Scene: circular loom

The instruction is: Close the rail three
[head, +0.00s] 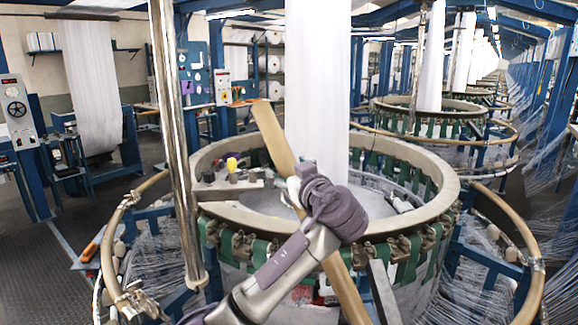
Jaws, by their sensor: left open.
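A long tan rail piece (273,138) runs diagonally across the middle of the head view, from above the loom's ring down to the bottom edge. It stands out of line with the curved tan rails at the left (112,236) and right (522,235). No number shows on any rail, so I cannot tell which is rail three. My left gripper (293,191) is open at the middle of the diagonal rail. Its fingers overlap the rail in the picture; the wrist hides part of them, and contact is unclear. My right gripper is not in view.
The loom's round ring (225,153) surrounds the white fabric column (318,70). A shiny upright pole (172,130) stands at the left, near my arm. Small tools lie on a plate (222,186) on the ring. The left floor (50,275) has clear room.

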